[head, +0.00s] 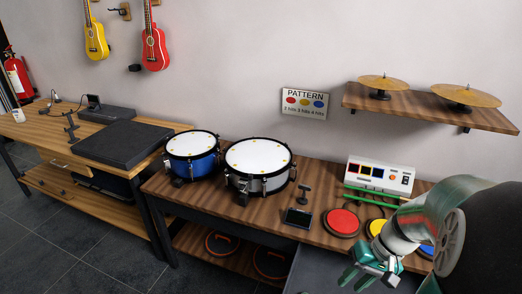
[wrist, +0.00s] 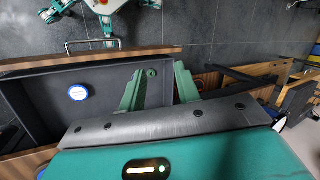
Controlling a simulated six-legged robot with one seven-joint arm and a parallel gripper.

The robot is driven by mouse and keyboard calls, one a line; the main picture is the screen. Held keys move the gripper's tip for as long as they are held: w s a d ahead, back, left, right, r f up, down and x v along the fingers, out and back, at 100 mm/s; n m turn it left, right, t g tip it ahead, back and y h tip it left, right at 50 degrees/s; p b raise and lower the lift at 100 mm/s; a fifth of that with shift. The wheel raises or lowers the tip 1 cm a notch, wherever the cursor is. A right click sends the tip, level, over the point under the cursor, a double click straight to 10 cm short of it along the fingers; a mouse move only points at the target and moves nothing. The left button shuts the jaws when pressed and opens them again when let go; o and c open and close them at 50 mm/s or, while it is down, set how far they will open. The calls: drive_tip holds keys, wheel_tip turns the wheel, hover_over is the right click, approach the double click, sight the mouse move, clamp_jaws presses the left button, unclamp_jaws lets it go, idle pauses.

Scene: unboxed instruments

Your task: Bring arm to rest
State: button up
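My gripper (head: 358,281) is at the lower right in the head view, in front of the table with the drums. It hangs over a grey open drawer (head: 312,268). In the wrist view, my gripper's (wrist: 160,78) two green fingers stand apart with nothing visible between them. The drawer's dark inside (wrist: 40,88) lies beyond the fingers. My arm is bent at the right of the head view and hides part of the table.
A blue drum (head: 192,153), a white drum (head: 257,165), a red pad (head: 341,222), a yellow pad (head: 376,228) and a white control box (head: 380,176) stand on the table. A blue-white disc (wrist: 78,92) lies in the drawer. Cymbals (head: 466,95) sit on a wall shelf (head: 425,108).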

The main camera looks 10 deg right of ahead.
drive_tip(key=s+a+r+n+t+h, duration=0.1)
drive_tip(key=a+r+n+t+h, duration=0.3)
drive_tip(key=a+r, duration=1.1)
drive_tip(key=shift+a+r+t+h, duration=0.3)
drive_tip(key=shift+r+t+h, duration=0.1)
drive_tip(key=shift+t+h, duration=0.1)
